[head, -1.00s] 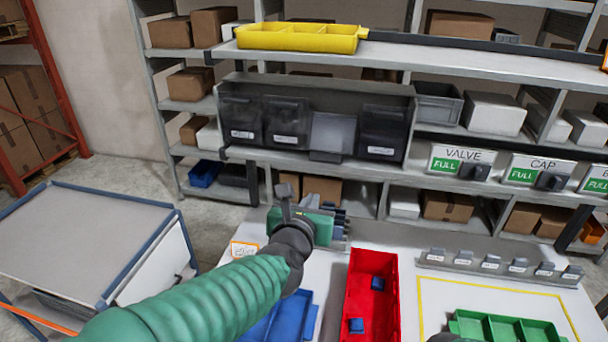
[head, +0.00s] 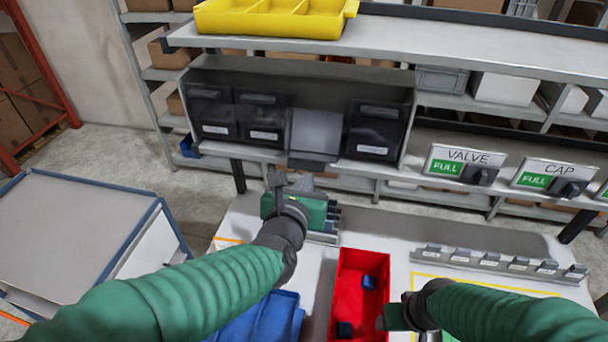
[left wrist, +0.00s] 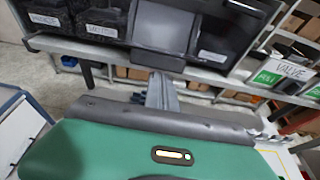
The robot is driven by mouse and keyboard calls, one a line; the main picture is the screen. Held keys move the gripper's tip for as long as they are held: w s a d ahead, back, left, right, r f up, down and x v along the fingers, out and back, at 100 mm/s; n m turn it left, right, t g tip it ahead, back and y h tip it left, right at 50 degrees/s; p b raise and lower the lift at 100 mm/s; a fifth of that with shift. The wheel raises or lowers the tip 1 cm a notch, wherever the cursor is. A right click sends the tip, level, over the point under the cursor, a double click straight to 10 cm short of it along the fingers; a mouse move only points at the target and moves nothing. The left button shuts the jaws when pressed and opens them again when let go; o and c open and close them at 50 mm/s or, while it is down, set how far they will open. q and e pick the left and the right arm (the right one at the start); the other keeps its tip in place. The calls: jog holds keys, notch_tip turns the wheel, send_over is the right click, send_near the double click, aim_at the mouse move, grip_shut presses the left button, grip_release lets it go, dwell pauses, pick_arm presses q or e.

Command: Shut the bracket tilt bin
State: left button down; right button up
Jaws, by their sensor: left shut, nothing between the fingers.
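The row of dark tilt bins sits in a grey housing (head: 300,68) on the shelf. Three bins stand upright with white labels too small to read. The third bin from the left (head: 316,135) is tipped out, its grey face showing and its label hidden; it also shows in the left wrist view (left wrist: 162,28). I cannot read which bin is the bracket one. My left gripper (head: 304,184) is shut and empty, below and in front of the tipped bin, apart from it. My right gripper (head: 394,317) is low beside the red bin; its fingers are not clear.
A red bin (head: 346,302) with blue pieces and a blue tray (head: 262,318) stand on the white table. A label rail (head: 500,262) lies at right. VALVE (head: 463,163) and CAP (head: 548,175) signs line the shelf edge. A yellow tray (head: 270,22) is above.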

aim_at(307, 164)
pick_arm(q)
jog(key=r+p, duration=0.1)
jog(key=p, duration=0.1)
jog(key=w+r+g+p, duration=0.1)
jog(key=r+p, duration=0.1)
jog(key=p, duration=0.1)
jog(key=shift+a+r+g, duration=0.15)
jog(key=shift+a+g, duration=0.05)
jog(key=shift+g, duration=0.1)
jog(key=shift+w+r+p, duration=0.25)
jog(key=shift+r+p, duration=0.3)
jog(key=shift+w+r+p, duration=0.25)
jog(key=shift+r+p, duration=0.25)
jog(key=w+r+p, duration=0.2)
jog(key=w+r, duration=0.1)
jog(key=w+r+p, duration=0.1)
jog(key=shift+w+a+r, duration=0.25)
jog(key=shift+a+r, duration=0.05)
jog(key=w, duration=0.1)
jog(key=w+d+r+p, duration=0.1)
jog(key=w, duration=0.1)
jog(key=w+r+p, duration=0.1)
jog(key=shift+w+d+r, duration=0.15)
jog(key=shift+w+r, duration=0.1)
jog(key=shift+w, duration=0.05)
pick_arm(e)
notch_tip(307, 164, up, 13)
jog(key=w+a, duration=0.1)
jog(key=shift+w+f, duration=0.15)
jog(key=shift+f, duration=0.05)
